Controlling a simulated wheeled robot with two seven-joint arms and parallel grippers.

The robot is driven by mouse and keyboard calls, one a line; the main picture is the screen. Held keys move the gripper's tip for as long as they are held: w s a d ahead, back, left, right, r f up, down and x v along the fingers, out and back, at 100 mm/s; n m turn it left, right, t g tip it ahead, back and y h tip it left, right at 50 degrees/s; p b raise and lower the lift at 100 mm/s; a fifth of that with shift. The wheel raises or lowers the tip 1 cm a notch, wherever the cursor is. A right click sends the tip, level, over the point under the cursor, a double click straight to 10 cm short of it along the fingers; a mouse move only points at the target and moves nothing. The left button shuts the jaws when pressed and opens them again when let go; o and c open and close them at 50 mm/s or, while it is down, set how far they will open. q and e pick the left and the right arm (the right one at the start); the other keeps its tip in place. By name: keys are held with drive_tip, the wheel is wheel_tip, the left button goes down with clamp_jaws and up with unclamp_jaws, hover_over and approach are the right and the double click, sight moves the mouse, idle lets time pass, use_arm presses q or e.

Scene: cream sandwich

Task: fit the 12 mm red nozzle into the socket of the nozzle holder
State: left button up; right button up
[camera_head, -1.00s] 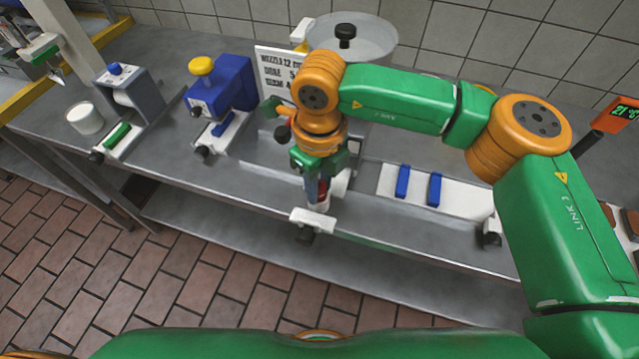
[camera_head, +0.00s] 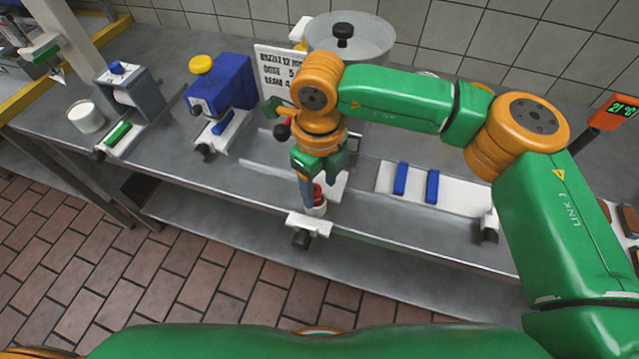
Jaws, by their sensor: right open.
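The red nozzle (camera_head: 318,191) is upright at the white cup-like socket of the nozzle holder (camera_head: 309,224), at the table's front edge. It looks seated in the socket, but how deep cannot be seen. My right gripper (camera_head: 316,184) points down over it and is open. One blue-grey finger (camera_head: 306,191) stands just left of the nozzle, with the nozzle showing beside it. Whether that finger touches the nozzle is unclear. My left gripper is not in view.
A white plate with two blue bars (camera_head: 384,181) lies to the right. A blue machine with a yellow knob (camera_head: 222,84) and a grey device (camera_head: 130,92) stand left. A lettered sign (camera_head: 273,75) and a lidded pot (camera_head: 377,40) are behind. The tabletop between them is partly clear.

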drive_tip(key=r, duration=0.1)
drive_tip(key=w+r+b, duration=0.1)
drive_tip(key=r+b, duration=0.1)
drive_tip(key=shift+w+a, duration=0.1)
drive_tip(key=shift+w, duration=0.2)
wheel_tip(320, 180, up, 9)
drive_tip(key=shift+s, duration=0.2)
drive_tip(key=shift+s+r, duration=0.1)
drive_tip(key=shift+s, duration=0.05)
